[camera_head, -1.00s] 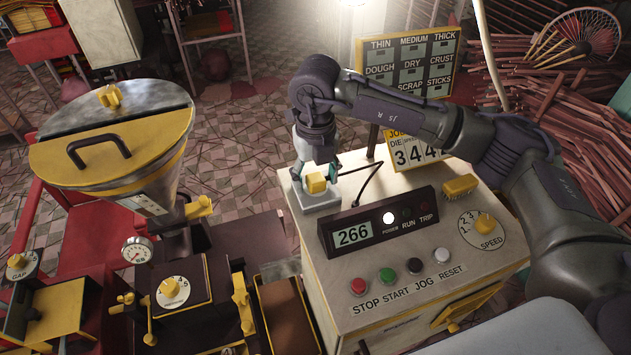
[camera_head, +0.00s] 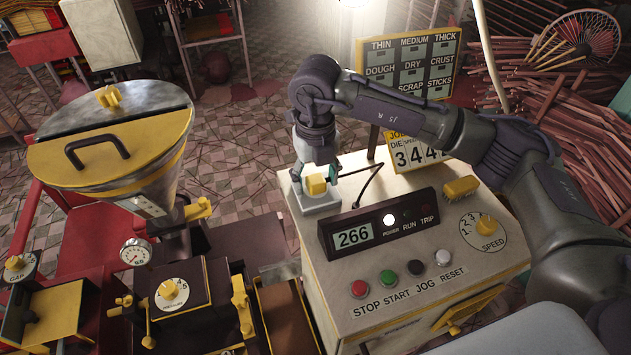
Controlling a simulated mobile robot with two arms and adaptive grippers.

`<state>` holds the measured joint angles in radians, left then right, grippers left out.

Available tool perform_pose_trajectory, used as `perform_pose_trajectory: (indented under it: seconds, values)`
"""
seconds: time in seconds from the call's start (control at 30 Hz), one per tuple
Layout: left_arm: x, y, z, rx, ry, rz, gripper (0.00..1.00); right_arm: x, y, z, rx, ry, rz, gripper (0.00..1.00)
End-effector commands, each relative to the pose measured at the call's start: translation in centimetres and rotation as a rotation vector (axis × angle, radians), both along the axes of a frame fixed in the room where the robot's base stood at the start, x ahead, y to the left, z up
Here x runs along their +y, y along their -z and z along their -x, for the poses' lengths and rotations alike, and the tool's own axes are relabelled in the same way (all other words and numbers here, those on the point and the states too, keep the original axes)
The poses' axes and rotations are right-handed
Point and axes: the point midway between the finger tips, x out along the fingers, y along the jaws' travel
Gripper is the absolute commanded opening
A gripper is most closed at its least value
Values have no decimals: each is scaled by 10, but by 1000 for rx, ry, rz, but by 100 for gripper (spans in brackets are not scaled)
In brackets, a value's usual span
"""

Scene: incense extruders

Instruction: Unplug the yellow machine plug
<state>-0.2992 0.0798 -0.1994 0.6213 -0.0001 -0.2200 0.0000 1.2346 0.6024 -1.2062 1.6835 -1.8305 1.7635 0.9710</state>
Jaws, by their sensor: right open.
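The yellow plug (camera_head: 316,185) sits in a pale grey socket block (camera_head: 318,206) at the back left corner of the control cabinet's top. A black cord runs from near it to the control panel. My right gripper (camera_head: 318,176) reaches down over the plug, with its fingers spread on either side of it. The fingers are open; whether they touch the plug cannot be told. My left gripper is not in view.
The control panel (camera_head: 378,225) shows 266 and a lit power lamp. Several push buttons and a speed knob (camera_head: 486,225) are on the cabinet. A yellow brush (camera_head: 461,187) lies behind. The hopper machine (camera_head: 110,140) stands at left.

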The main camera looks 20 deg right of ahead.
Motion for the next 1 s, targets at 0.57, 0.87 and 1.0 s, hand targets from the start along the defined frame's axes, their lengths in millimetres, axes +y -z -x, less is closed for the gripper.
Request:
perform_pose_trajectory:
  seconds: [0.57, 0.87, 1.0]
  values:
    - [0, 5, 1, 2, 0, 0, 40, 0, 0, 0, 0, 0, 0, 56]
    - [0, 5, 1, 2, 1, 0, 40, 0, 0, 0, 0, 0, 0, 6]
    - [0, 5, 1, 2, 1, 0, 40, 0, 0, 0, 0, 0, 0, 0]
